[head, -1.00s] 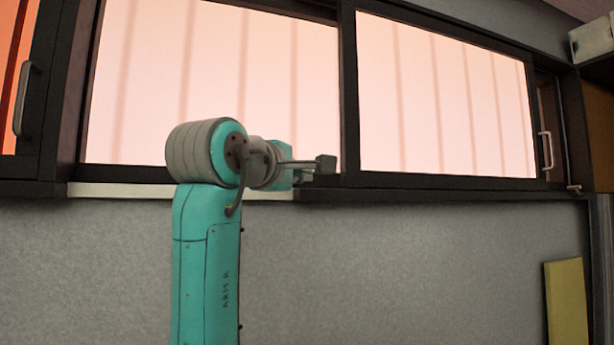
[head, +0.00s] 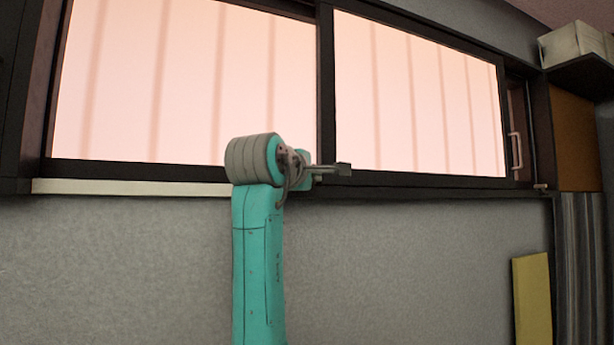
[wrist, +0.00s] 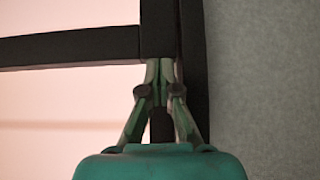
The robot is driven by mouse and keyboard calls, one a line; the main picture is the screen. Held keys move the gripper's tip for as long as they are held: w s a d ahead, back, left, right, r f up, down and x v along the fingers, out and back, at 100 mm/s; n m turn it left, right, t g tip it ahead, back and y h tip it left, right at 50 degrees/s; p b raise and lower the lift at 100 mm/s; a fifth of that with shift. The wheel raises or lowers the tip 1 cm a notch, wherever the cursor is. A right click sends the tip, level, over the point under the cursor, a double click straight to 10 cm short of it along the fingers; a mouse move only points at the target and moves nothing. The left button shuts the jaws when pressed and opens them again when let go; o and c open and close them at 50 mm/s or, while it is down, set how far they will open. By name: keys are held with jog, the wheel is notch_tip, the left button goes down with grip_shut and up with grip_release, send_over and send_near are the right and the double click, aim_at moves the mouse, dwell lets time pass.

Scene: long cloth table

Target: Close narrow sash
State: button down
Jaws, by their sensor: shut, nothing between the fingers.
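A dark-framed sliding window fills the upper head view. A second pale pane (head: 190,80) lies left of the upright dark bar (head: 325,90). I cannot tell for certain which sash is the narrow one. My gripper (head: 343,170) is shut and empty, at the bottom rail near that upright bar. In the wrist view my gripper (wrist: 160,68) is shut with its tips against or just in front of a dark frame bar (wrist: 158,30). Contact is not clear.
A pale sill strip (head: 130,187) runs below the left pane. The grey wall (head: 420,250) under the window is clear. A yellow panel (head: 532,300) leans at lower right. A shelf with a pale box (head: 572,45) juts out at upper right.

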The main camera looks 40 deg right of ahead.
aim_at(418, 180)
jog(key=s+d, duration=0.2)
jog(key=d, duration=0.7)
jog(key=s+d, duration=0.3)
jog(key=d, duration=0.7)
jog(key=s+d, duration=0.3)
jog(key=d, duration=0.7)
jog(key=shift+s, duration=0.15)
jog(key=shift+a, duration=0.1)
